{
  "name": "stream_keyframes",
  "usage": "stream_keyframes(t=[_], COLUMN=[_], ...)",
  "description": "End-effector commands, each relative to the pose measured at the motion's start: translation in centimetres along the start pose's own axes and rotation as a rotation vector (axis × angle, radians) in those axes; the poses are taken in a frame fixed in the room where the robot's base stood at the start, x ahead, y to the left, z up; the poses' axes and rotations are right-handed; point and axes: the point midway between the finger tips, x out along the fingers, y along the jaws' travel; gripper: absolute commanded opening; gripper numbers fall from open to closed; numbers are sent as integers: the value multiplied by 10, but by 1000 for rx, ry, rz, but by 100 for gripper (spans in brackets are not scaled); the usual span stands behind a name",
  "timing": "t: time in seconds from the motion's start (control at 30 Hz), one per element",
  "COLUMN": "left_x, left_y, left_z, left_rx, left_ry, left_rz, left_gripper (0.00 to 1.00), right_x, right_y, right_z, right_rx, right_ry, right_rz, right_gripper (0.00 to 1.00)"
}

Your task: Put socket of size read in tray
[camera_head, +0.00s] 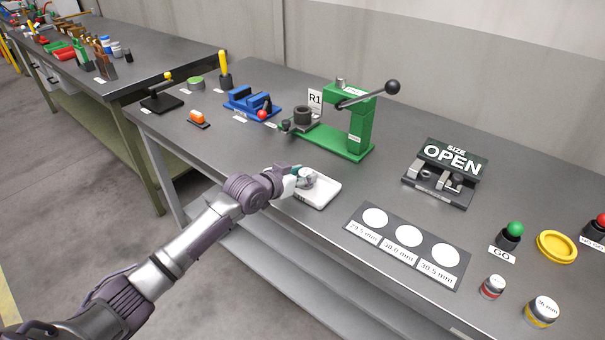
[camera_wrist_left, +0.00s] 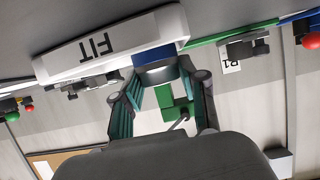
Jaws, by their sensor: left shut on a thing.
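I cannot tell whether the socket rests on the tray. The size gauge (camera_head: 447,172) shows "OPEN". A dark mat (camera_head: 397,256) has three empty white circles labelled 29.5 mm, 30.0 mm and 30.5 mm. My right gripper is not in view.
A green lever press (camera_head: 360,125) with an R1 sign stands behind the tray. A blue vise (camera_head: 250,102) is left of it. Green GO button (camera_head: 515,230), yellow ring dish (camera_head: 557,246) and two labelled jars (camera_head: 541,311) are at right.

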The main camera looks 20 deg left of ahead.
Motion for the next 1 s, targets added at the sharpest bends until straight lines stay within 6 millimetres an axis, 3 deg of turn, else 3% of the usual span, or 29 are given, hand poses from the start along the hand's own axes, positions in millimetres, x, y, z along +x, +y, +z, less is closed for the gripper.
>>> stream_keyframes(t=[0.23, 0.27, 0.4, 0.77, 1.0], left_x=[1, 1, 1, 0, -32], left_y=[0, 0, 0, 0, 0], left_z=[2, 3, 2, -2, 0], left_rx=[0, 0, 0, 0, 3], left_ry=[2, 1, 0, 1, 0], left_rz=[0, 0, 0, 0, 0], left_gripper=[2, 44, 67, 67, 67], right_x=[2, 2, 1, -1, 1], right_y=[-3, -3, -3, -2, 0], right_z=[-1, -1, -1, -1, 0], right_rx=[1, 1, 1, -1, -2], right_ry=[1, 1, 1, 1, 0], right_rz=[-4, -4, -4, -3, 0], right_gripper=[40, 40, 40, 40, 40])
